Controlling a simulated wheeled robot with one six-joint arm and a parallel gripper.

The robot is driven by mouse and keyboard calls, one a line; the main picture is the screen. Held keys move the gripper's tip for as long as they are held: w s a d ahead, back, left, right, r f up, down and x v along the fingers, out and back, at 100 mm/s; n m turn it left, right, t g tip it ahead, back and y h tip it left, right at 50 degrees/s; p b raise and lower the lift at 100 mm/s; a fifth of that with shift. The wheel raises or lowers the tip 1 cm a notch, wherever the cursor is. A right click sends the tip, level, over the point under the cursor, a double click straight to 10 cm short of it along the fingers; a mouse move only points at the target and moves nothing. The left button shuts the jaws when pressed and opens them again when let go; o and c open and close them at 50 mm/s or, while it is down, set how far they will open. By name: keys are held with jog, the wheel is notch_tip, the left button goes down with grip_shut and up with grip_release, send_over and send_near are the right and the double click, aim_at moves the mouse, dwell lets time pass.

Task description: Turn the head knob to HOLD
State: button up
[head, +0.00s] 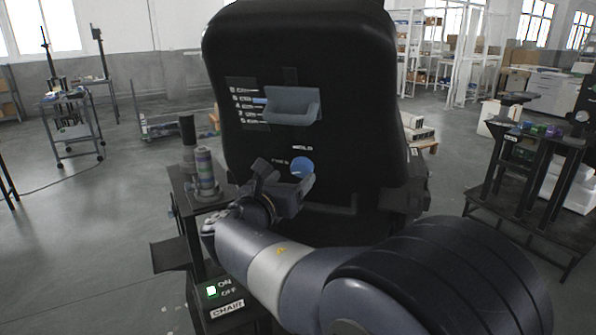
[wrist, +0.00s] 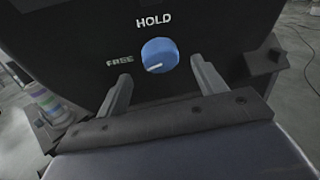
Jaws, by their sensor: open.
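The blue round head knob (head: 301,166) sits on the black back of a chair (head: 290,210). In the wrist view the knob (wrist: 159,55) has a pale pointer line at its lower left, aimed roughly toward the FREE label (wrist: 120,62). The HOLD label (wrist: 153,20) is above the knob. My gripper (head: 290,178) is in front of the chair back at the knob. In the wrist view my gripper (wrist: 160,80) is open, one finger below left and one below right of the knob. The fingers appear apart from the knob.
A grey-blue holder (head: 291,104) projects from the chair back above the knob, beside a labelled scale (head: 246,103). A small stand with a striped cylinder (head: 206,172) is close on the left, above a CHAIR switch box (head: 226,303). A dark workbench (head: 530,170) stands right. Open floor lies left.

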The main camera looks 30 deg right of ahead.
aim_at(299, 171)
jog(key=x, duration=0.4)
jog(key=shift+w+d, duration=0.3)
jog(key=c, duration=1)
